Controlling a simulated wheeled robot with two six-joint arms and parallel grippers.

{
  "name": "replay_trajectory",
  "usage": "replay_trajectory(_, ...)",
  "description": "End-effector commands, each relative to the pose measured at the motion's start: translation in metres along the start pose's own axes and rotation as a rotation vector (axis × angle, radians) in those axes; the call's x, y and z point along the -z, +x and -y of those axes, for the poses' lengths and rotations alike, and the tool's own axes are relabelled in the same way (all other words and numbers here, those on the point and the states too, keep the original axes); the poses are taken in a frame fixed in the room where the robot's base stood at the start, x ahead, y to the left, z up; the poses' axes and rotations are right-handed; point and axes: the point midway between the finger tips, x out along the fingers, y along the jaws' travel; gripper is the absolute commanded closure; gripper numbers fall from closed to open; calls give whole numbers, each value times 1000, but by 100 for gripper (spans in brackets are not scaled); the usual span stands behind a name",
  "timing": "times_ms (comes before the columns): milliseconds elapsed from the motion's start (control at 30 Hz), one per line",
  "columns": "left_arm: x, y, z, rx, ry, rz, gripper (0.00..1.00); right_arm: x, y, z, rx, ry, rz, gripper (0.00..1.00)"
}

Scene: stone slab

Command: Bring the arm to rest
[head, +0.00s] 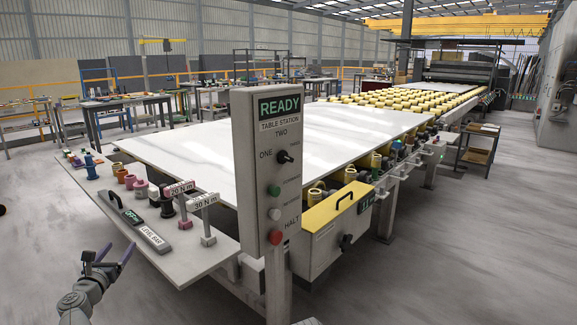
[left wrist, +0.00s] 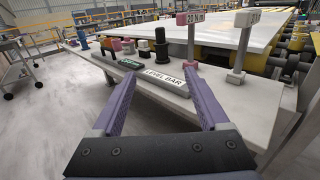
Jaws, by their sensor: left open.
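My left arm (head: 80,301) comes in at the lower left of the head view. Its left gripper (head: 117,251) is open, with its purple fingers apart and nothing between them. My right gripper is not in view.
A control post (head: 266,165) marked READY stands at the centre, near the shelf. A large pale slab (head: 270,140) lies on the roller table behind it. Torque tools, cups and a black-handled tool (head: 125,211) crowd the shelf. Floor at the lower left is clear.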

Motion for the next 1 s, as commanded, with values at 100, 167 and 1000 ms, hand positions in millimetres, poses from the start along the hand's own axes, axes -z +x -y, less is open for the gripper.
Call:
replay_trajectory(100, -2, 2, 11, 22, 30, -8, 22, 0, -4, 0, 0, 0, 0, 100)
replay_trajectory(167, -3, 2, 18, 39, 54, -15, 22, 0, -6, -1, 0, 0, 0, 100)
replay_trajectory(1000, 3, -52, 315, 871, 1112, -111, 22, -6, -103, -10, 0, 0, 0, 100)
